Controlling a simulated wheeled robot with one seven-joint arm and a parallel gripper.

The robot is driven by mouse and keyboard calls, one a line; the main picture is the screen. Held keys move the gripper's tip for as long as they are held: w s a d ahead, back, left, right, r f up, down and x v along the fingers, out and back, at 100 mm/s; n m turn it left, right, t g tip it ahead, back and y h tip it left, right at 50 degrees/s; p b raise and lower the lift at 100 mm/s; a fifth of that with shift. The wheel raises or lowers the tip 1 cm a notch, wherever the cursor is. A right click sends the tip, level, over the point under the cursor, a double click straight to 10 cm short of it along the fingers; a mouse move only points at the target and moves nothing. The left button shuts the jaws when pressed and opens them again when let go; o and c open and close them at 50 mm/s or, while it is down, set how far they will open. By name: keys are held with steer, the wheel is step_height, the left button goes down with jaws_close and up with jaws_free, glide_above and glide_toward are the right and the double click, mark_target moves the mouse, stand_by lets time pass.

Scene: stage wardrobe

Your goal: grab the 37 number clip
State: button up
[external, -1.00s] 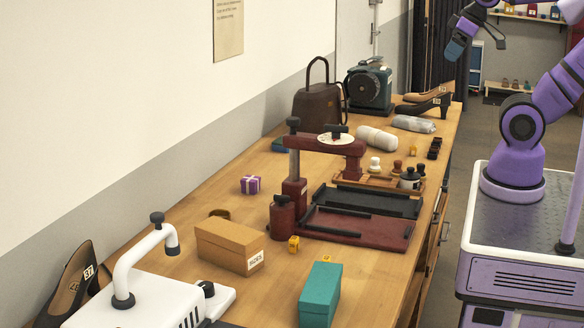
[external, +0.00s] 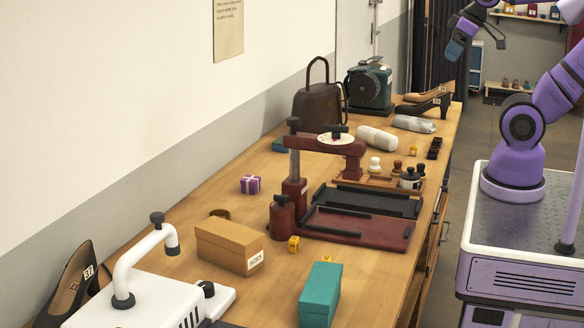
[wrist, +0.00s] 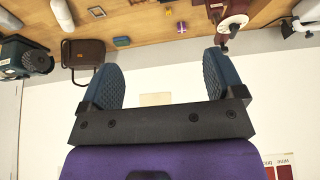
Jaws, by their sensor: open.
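A black high-heeled shoe (external: 66,284) stands at the lower left in the external view, with a small tag reading 37 (external: 89,271) on it. Small yellow number pieces lie on the bench: one by the red press (external: 293,244), one behind the teal box (external: 326,259) and one farther back (external: 412,151). Their numbers are too small to read. My gripper (external: 478,38) is open and empty, raised high at the upper right, far from the tag. In the wrist view my gripper (wrist: 164,72) has its two blue pads wide apart with nothing between them.
The wooden bench (external: 190,300) holds a tan box (external: 228,246), a teal box (external: 319,295), a red press (external: 291,200), a white machine (external: 150,300), a brown handbag (external: 318,108) and a dark motor (external: 368,90). The white machine stands close to the tagged shoe.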

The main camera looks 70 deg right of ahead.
steer(key=c, duration=0.6)
